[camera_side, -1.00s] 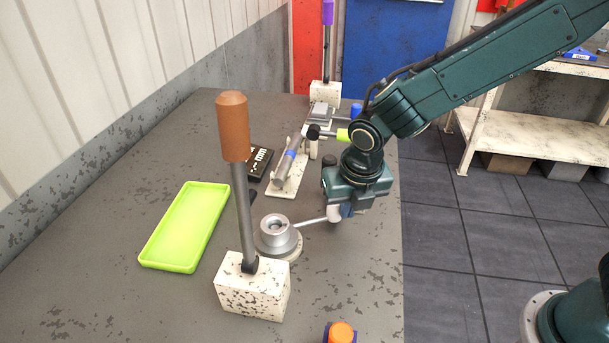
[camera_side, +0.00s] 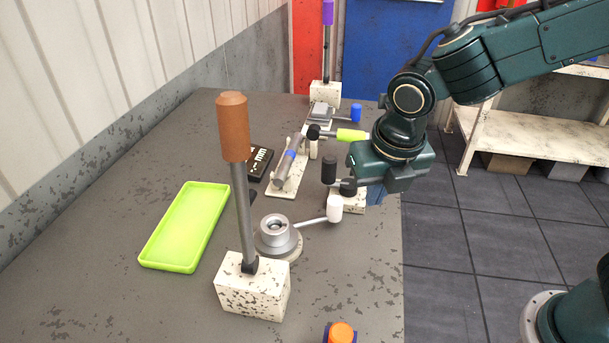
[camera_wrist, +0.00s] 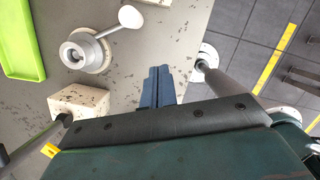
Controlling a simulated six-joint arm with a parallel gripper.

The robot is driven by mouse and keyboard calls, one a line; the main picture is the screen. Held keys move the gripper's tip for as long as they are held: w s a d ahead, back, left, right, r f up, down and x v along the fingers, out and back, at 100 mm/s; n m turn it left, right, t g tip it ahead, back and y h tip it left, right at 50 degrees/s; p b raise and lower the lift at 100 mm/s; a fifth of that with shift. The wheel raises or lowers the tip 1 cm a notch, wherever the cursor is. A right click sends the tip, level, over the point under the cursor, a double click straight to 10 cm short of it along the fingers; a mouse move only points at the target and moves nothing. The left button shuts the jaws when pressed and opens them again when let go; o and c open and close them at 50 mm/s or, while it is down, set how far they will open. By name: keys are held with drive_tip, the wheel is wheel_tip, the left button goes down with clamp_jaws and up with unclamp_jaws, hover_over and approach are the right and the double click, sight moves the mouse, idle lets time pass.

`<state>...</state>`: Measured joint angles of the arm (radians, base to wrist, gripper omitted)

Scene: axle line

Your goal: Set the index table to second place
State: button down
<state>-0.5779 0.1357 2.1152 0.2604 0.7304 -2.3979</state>
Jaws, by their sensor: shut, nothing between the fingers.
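The index table (camera_side: 278,236) is a round grey metal unit with a hollow centre, on a pale round base on the bench. A thin metal arm sticks out from it to the right and ends in a white knob (camera_side: 334,208). In the wrist view the index table (camera_wrist: 85,52) is at upper left, with its white knob (camera_wrist: 131,17) at the top. My gripper (camera_side: 376,196) is to the right of and beyond the knob, apart from it, near the bench edge. Its blue fingers (camera_wrist: 158,72) are together and empty. I cannot read any place marks on the table.
A tall brown-handled lever (camera_side: 233,130) on a speckled block stands in front of the index table. A green tray (camera_side: 185,227) lies left. A black-knobbed lever (camera_side: 329,170) and a lime-handled fixture (camera_side: 350,135) stand close to my gripper. An orange knob (camera_side: 341,332) is at the front.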

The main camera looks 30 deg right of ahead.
drive_tip(key=shift+v, duration=0.85)
drive_tip(key=shift+d, duration=0.1)
drive_tip(key=s+d+r+m+t, duration=0.1)
drive_tip(key=s+d+m, duration=0.4)
drive_tip(key=m, duration=0.5)
drive_tip(key=s+d+r+m+t, duration=0.1)
drive_tip(key=s+d+r+m, duration=0.3)
drive_tip(key=m, duration=0.7)
drive_tip(key=s+d+r+m+t+y, duration=0.1)
drive_tip(key=s+d+r+m, duration=0.1)
drive_tip(key=s+d+m, duration=0.4)
drive_tip(key=m, duration=0.5)
drive_tip(key=shift+s+d+r, duration=0.2)
drive_tip(key=shift+r, duration=0.05)
